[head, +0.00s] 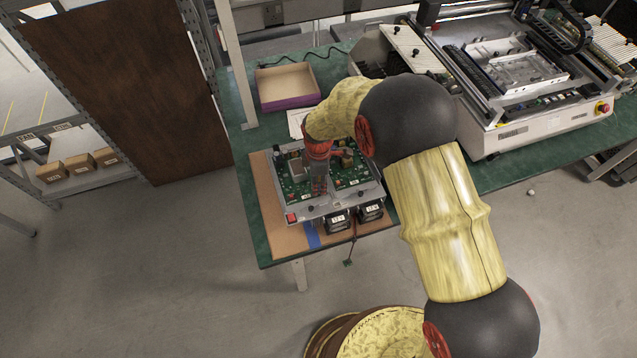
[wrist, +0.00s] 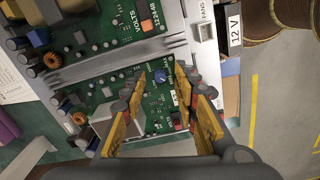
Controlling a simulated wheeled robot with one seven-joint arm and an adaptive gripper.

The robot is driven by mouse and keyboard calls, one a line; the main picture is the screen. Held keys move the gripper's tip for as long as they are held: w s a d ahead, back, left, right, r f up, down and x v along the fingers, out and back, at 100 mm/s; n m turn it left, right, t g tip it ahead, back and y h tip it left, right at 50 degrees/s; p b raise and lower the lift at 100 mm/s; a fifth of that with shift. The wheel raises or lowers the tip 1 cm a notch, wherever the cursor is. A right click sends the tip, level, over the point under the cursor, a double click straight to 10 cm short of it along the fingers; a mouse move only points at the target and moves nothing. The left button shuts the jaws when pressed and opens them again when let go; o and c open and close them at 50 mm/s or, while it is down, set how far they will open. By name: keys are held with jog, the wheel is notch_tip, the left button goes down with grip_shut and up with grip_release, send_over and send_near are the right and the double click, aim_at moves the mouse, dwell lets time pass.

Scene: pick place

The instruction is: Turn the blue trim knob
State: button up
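The blue trim knob (wrist: 160,76) is a small round blue part on a green circuit board (wrist: 151,104) in the wrist view. My gripper (wrist: 162,86) is open, with one yellow finger to each side of the knob in that picture. I cannot tell how far the fingertips are above the board or whether they touch it. In the head view my gripper (head: 319,187) points down over the board unit, and the knob is not visible there.
Metal rails and a second board (wrist: 100,40) with coils and capacitors lie beside the knob's board. The unit stands on a brown mat (head: 263,190) at the green table's corner. An open box (head: 287,101) and a large white machine (head: 530,125) stand behind.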

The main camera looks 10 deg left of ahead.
aim_at(319, 187)
notch_tip(319, 187, up, 12)
jog(key=shift+f, duration=0.25)
dwell(0.6)
jog(key=s+d+r+m+t+b, duration=0.1)
jog(key=s+d+r+m+t, duration=0.1)
jog(key=s+d+r+m, duration=0.4)
jog(key=s+d+r+m+t+b, duration=0.1)
jog(key=s+d+r+m, duration=0.6)
jog(key=d, duration=0.8)
jog(key=s+d+r+m+t+b, duration=0.2)
jog(key=s+d+r+m+b, duration=0.1)
jog(key=s+d+r+m, duration=0.4)
jog(key=s+d+m, duration=0.1)
jog(key=d, duration=0.2)
jog(key=shift+d+r+t, duration=0.2)
jog(key=shift+r+t, duration=0.05)
jog(key=shift+t, duration=0.05)
jog(key=shift+s, duration=0.15)
